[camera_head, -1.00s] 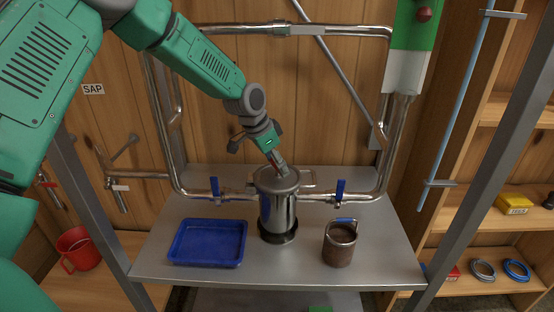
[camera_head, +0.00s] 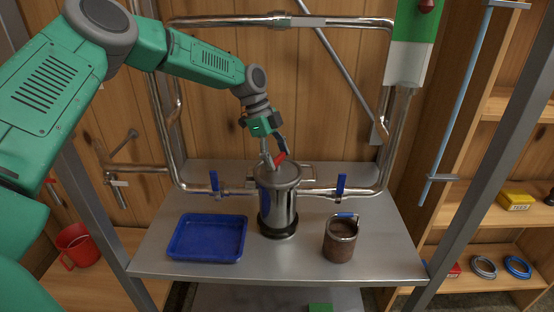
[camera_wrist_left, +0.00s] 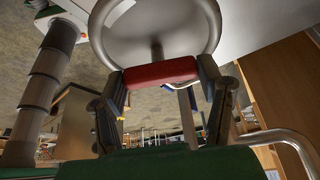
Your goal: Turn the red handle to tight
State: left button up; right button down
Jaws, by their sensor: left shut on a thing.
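The red handle (camera_wrist_left: 160,73) shows large in the left wrist view, lying across between the two fingers of my left gripper (camera_wrist_left: 160,90). In the head view a red bit of the handle (camera_head: 280,157) shows on top of the steel canister (camera_head: 277,205). My left gripper (camera_head: 272,160) points down over the lid and is shut on the handle, one finger on each side. The lid (camera_wrist_left: 155,35) shows as a round metal disc in the wrist view. My right gripper is not in view.
A blue tray (camera_head: 178,255) lies left of the canister and a brown pot (camera_head: 339,245) stands to its right on the steel table (camera_head: 290,268). Pipes with blue valve levers (camera_head: 340,185) run behind. A red mug (camera_head: 75,248) stands at far left.

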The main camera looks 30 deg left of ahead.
pick_arm(q)
jog(key=m+g, duration=0.1)
jog(key=m, duration=0.2)
jog(key=m+g, duration=0.1)
jog(key=m, duration=0.1)
jog(key=shift+w+f+m+y+b, duration=0.1)
jog(key=shift+f+m+y+b, duration=0.05)
jog(key=shift+m+y+b, duration=0.2)
jog(key=m+g, duration=0.1)
jog(key=m, duration=0.2)
jog(key=shift+m+y, duration=0.25)
jog(key=shift+m+g+y, duration=0.4)
jog(key=shift+m+g, duration=0.1)
jog(key=shift+m, duration=1)
jog(key=o, duration=1.2)
jog(key=shift+w, duration=0.15)
